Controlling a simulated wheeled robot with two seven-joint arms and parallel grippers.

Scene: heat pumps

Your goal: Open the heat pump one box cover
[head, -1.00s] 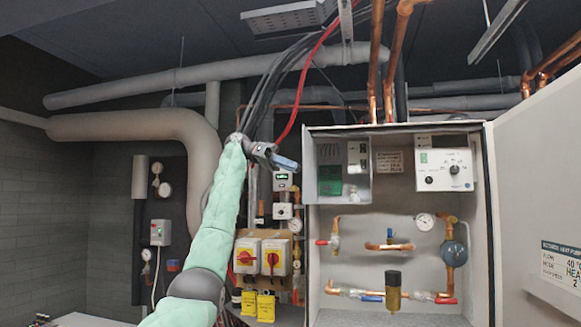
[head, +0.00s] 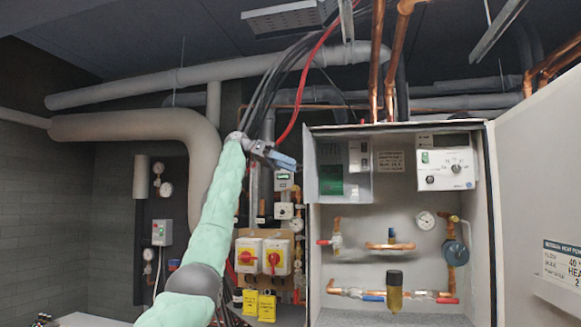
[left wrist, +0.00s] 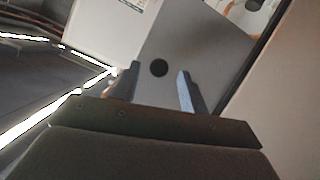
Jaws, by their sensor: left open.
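A tall grey cabinet (head: 400,290) stands open at the right in the head view, with its wide door (head: 545,150) swung out to the right. A grey box with a green panel (head: 331,180) sits in its upper left. I cannot tell for sure which cover is the heat pump one box cover. My left gripper (head: 284,160) is just left of the cabinet's upper left edge. In the left wrist view the gripper (left wrist: 157,88) is open, with nothing between its fingers. A grey panel (left wrist: 195,45) with a dark round spot shows beyond them. My right gripper is not seen.
A white control unit with a dial (head: 446,169) is in the cabinet's upper right. Valves and copper pipes fill its lower part. Red and yellow switches (head: 261,256) are left of the cabinet. A thick grey pipe (head: 130,126) runs behind my arm.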

